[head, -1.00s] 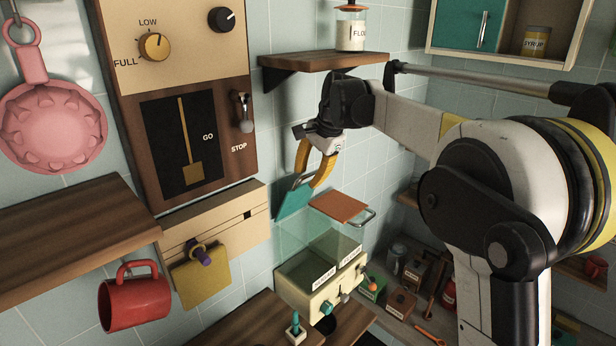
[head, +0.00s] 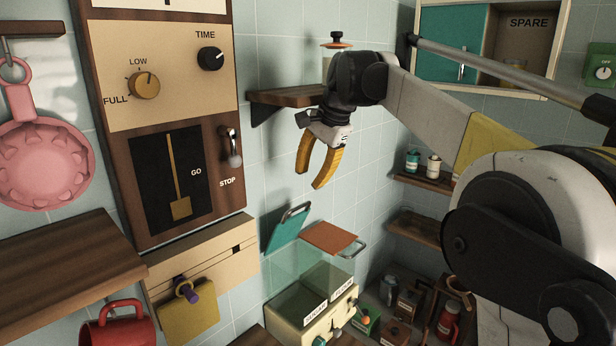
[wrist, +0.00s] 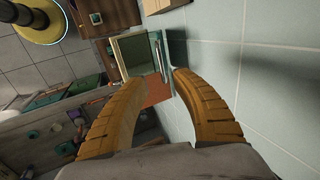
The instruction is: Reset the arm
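My gripper (head: 310,180) hangs from my arm with its two yellow fingers pointing down. It is above and in front of the tiled wall, left of my large arm joint. The fingers are apart and nothing shows between them; the gap also shows in the wrist view (wrist: 160,76). Below it is a clear two-part bin (head: 314,296) with a cream front and labels. A teal lid (head: 287,229) is tilted up over its left part, and an orange lid (head: 329,238) is over its right part. The fingers are apart from both lids.
A wooden wall shelf (head: 290,96) is just behind and above the gripper. A panel with knobs and a slider (head: 156,110) is on the left. A pink pan (head: 42,165) and red mug (head: 117,327) hang at the left. A metal bar (head: 500,68) crosses at the upper right.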

